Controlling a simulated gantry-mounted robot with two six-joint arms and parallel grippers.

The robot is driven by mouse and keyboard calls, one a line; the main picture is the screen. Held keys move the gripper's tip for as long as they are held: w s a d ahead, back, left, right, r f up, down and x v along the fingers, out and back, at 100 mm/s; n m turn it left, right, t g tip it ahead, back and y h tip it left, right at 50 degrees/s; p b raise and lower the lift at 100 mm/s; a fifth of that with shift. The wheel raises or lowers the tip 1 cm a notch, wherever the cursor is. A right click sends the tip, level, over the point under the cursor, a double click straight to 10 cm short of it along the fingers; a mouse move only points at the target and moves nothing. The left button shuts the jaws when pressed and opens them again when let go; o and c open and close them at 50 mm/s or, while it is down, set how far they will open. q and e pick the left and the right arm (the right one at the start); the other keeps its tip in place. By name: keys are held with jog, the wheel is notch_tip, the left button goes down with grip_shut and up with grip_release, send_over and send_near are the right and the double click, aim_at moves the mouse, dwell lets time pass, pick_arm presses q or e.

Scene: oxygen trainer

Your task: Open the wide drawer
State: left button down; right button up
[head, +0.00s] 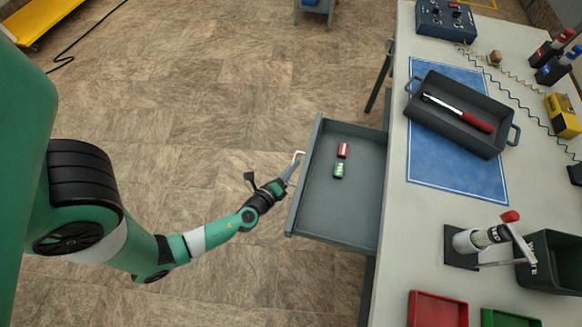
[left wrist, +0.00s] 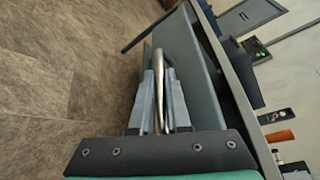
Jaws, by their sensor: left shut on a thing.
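The wide drawer (head: 350,207) stands pulled out from under the workbench, in the middle of the head view. A red piece (head: 344,150) and a green piece (head: 338,171) lie inside it. My left gripper (head: 292,172) is at the drawer's front, shut on its pale handle (head: 297,157). In the left wrist view the gripper's fingers (left wrist: 158,98) close around the metal handle bar (left wrist: 158,85), beside the grey drawer front (left wrist: 190,75). My right gripper is not in view.
The workbench top (head: 400,240) carries a dark tray (head: 450,130) with a red-handled tool on a blue mat (head: 425,170). A clamp-like device (head: 480,238) and red (head: 438,310) and green bins (head: 508,318) stand nearer.

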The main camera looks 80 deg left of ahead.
pick_arm(q)
jog(key=shift+s+a, duration=0.2)
jog(key=shift+s, duration=0.15)
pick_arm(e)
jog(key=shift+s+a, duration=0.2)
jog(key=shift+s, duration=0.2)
pick_arm(q)
jog(key=shift+w, duration=0.1)
jog(key=c, duration=0.9)
grip_release()
